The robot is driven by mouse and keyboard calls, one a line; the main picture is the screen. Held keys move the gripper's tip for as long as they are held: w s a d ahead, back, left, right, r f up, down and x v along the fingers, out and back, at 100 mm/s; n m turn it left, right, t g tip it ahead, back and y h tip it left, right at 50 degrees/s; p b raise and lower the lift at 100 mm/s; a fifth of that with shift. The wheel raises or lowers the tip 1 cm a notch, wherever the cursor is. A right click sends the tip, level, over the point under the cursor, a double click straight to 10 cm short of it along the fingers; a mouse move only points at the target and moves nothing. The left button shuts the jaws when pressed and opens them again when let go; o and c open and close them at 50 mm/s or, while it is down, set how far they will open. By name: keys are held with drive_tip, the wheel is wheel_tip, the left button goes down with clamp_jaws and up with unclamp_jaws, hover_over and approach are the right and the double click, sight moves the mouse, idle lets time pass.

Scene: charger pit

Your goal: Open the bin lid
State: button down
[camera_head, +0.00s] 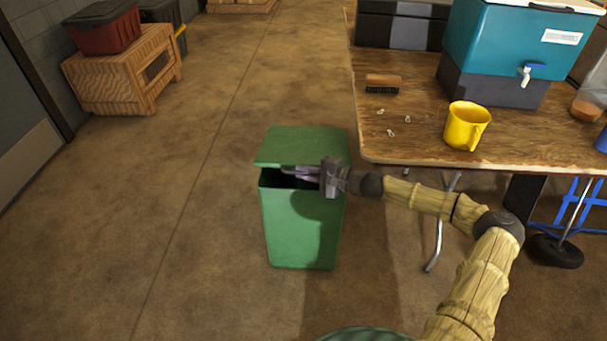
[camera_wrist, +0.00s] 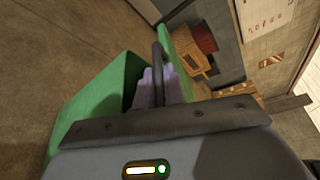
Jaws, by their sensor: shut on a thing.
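The green bin (camera_head: 302,225) stands upright on the floor left of the table. Its green lid (camera_head: 300,143) is raised slightly at the front, with a dark gap below the edge. My gripper (camera_head: 302,174) reaches in from the right and is shut on the lid at its front edge, by a grey bar; the exact contact is partly hidden. In the wrist view, the pale purple fingers (camera_wrist: 158,88) sit between the bin body (camera_wrist: 95,105) and the lid (camera_wrist: 178,58), which shows as a thin green slab. The bin's inside is too dark to see.
The wooden table (camera_head: 425,140) stands close to the right of the bin, holding a yellow mug (camera_head: 466,126), a brush (camera_head: 383,83) and a teal cooler (camera_head: 515,45). A wooden crate (camera_head: 115,75) with a red box (camera_head: 104,32) stands at the back left. Floor left of the bin is clear.

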drive_tip(key=shift+w+d+r, duration=0.1)
drive_tip(key=shift+r, duration=0.15)
drive_tip(key=c, duration=1.5)
unclamp_jaws()
drive_tip(key=shift+r, duration=0.1)
wheel_tip(320, 180, up, 10)
drive_tip(key=shift+f+p, duration=0.1)
drive_tip(key=shift+p, duration=1.1)
